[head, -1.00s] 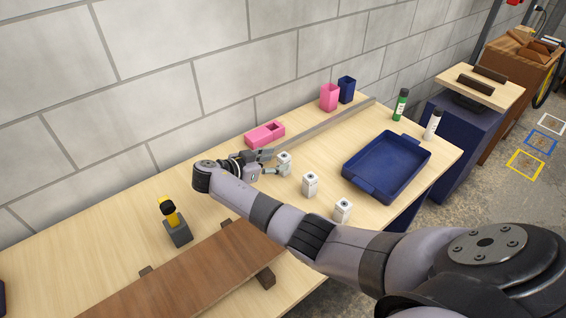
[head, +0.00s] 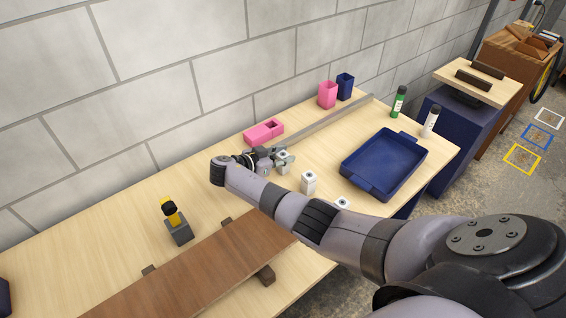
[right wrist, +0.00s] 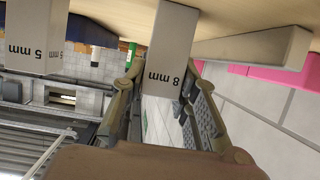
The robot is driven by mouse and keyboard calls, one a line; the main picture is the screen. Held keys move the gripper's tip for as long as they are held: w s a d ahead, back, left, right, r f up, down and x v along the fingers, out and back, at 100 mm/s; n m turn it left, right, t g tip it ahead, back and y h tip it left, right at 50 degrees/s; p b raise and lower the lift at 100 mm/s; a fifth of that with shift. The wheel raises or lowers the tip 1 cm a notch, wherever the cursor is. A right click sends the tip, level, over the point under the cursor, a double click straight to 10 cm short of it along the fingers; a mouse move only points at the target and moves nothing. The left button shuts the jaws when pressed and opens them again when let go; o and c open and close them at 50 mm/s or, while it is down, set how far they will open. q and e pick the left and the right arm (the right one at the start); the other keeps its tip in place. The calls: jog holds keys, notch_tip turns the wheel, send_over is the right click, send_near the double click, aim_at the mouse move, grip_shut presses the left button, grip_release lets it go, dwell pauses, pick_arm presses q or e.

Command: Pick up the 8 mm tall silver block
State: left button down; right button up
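The silver block marked 8 mm (right wrist: 172,50) hangs upside down in the right wrist view, between the two fingers of my right gripper (right wrist: 164,72). The fingers stand apart, one on each side of the block; I see no clear grip on it. In the head view my right gripper (head: 277,158) is at this block (head: 283,169), which stands on the table and is partly covered by the fingers. A second silver block, marked 5 mm (right wrist: 35,35), is beside it in the wrist view. My left gripper is not in view.
Two more silver blocks stand nearer, one upright (head: 308,184) and one (head: 342,204) partly behind my arm. A pink holder (head: 262,133) lies behind the gripper. A blue tray (head: 385,165) is to the right. A brown board (head: 190,268) lies in front.

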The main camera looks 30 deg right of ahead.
grip_shut()
dwell(0.3)
